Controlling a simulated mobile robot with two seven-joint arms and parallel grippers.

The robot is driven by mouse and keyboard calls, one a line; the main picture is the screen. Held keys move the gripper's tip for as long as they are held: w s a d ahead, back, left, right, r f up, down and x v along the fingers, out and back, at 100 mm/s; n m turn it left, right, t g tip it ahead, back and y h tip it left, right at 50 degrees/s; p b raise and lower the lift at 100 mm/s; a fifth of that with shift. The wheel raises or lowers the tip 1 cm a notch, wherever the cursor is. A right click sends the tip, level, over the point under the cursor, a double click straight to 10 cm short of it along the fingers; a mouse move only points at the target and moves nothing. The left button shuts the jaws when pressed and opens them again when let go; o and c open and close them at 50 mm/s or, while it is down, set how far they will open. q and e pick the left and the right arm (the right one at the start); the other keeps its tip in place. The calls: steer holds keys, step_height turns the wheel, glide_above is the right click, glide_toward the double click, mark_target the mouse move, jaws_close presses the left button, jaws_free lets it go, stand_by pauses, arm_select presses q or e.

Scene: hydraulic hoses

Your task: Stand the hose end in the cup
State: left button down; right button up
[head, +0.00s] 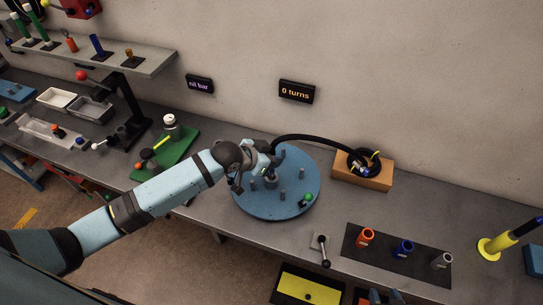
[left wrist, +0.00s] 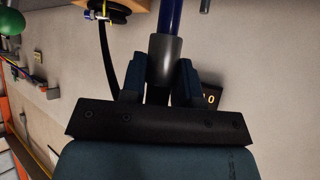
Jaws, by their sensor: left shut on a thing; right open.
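My left gripper (head: 268,160) is shut on a hose end, above the round blue plate (head: 244,207). In the left wrist view the held hose end (left wrist: 166,48) is a grey sleeve with a dark blue part beyond it, between the fingers (left wrist: 160,85). The black hose (head: 315,138) arches right from the gripper to an orange-brown block (head: 350,180). An orange cup (head: 365,237), a blue cup (head: 403,249) and a grey cup (head: 442,261) stand on a dark mat (head: 383,262). My right gripper (head: 384,298) shows only partly at the bottom edge, open.
A lever (head: 322,250) stands between plate and mat. A yellow stand (head: 495,248) is at the far right. The bench between block and mat is clear.

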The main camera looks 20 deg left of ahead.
mark_target(271, 175)
arm_select(q)
steer(key=shift+f+b, duration=1.25)
steer(key=shift+f, duration=1.3)
steer(key=c, duration=0.8)
jaws_free()
steer(key=b+v, duration=0.1)
steer(key=v, duration=1.2)
steer(key=shift+s+a+r+b, duration=0.2)
steer(key=shift+s+r+b, duration=0.05)
steer(key=shift+b, duration=0.15)
steer(key=s+d+f+n+y, duration=0.1)
steer(key=s+f, duration=0.4)
steer(key=f, duration=0.1)
steer(key=s+d+f+n+t+y, duration=0.1)
steer(key=s+f, duration=0.4)
steer(key=s+d+f+n+t+y, duration=0.1)
steer(key=s+f+n, duration=0.1)
steer(key=s+f, duration=0.4)
steer(key=shift+d+f, duration=0.1)
steer(key=shift+f, duration=0.2)
